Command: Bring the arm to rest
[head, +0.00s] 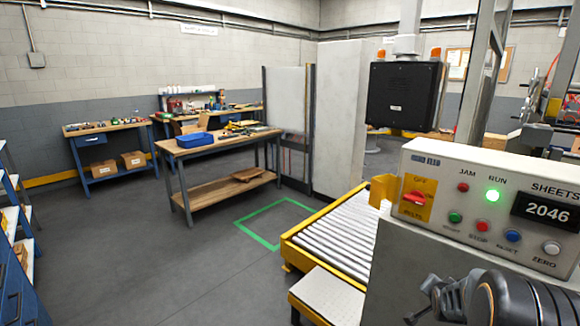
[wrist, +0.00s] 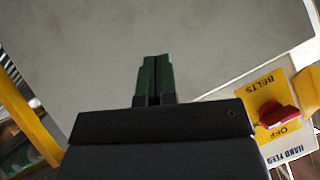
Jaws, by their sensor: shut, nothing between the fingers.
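My gripper (wrist: 155,80) shows in the wrist view with its two dark green fingers together and nothing between them. The fingers point over a plain grey surface and touch nothing that I can see. Dark parts of my arm show at the bottom right of the head view, in front of the control panel. The control panel (head: 480,240) has a red rotary switch (head: 415,197) on a yellow OFF/BELTS plate. That switch also shows in the wrist view (wrist: 278,116), right of my gripper and apart from the fingers.
The panel's counter (head: 546,212) reads 2046. A roller conveyor (head: 340,225) with yellow rails lies left of the panel. A workbench (head: 215,145) holds a blue tray (head: 195,139). The floor has a green marked rectangle (head: 246,225). Open floor lies at left centre.

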